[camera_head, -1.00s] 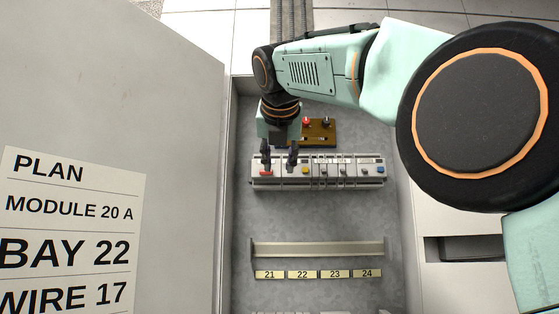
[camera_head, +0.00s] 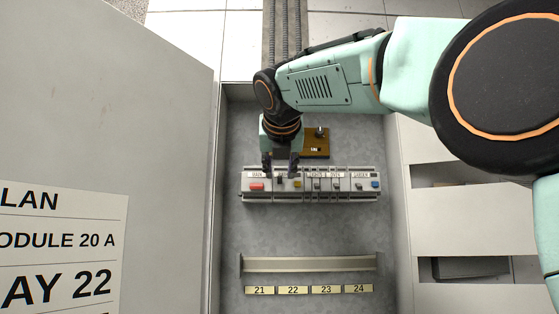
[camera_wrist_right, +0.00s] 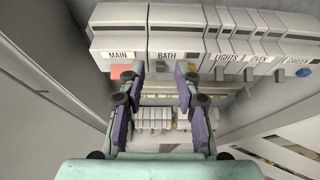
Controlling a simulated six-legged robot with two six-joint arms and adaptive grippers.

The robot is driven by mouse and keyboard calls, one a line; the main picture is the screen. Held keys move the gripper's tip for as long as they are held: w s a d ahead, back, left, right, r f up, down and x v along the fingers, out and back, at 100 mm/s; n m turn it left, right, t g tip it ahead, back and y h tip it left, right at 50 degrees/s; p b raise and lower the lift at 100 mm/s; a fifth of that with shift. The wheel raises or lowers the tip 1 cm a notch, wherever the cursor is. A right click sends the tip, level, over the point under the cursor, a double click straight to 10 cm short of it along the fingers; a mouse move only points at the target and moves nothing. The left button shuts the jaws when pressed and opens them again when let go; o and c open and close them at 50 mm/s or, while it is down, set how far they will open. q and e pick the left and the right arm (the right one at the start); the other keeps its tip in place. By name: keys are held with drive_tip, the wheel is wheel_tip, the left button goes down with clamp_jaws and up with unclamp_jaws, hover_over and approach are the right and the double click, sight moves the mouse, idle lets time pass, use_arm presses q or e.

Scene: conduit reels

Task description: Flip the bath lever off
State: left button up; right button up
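The breaker row (camera_head: 330,197) runs across the cabinet, and its bath module (camera_wrist_right: 176,42) is labelled BATH in the right wrist view. A small dark lever (camera_head: 279,181) shows below that label in the head view; whether it is up or down cannot be told. My right gripper (camera_head: 280,170) is open, its two fingers apart at either side of the bath module. In the right wrist view the right gripper (camera_wrist_right: 160,72) shows a gap between its purple-padded fingers, with nothing held. My left gripper is out of view.
The red main switch (camera_head: 257,186) is left of the fingers; a yellow button (camera_head: 297,184) is close to the right finger. Lights, oven and garden modules follow rightward. A brown panel (camera_head: 316,143) sits behind. An open door (camera_head: 140,110) stands left.

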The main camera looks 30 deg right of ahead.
drive_tip(key=shift+x, duration=0.8)
drive_tip(key=shift+s+a, duration=0.25)
drive_tip(key=shift+s, duration=0.05)
drive_tip(key=shift+c, duration=0.6)
drive_tip(key=shift+w+d, duration=0.1)
drive_tip(key=shift+d, duration=0.05)
clamp_jaws()
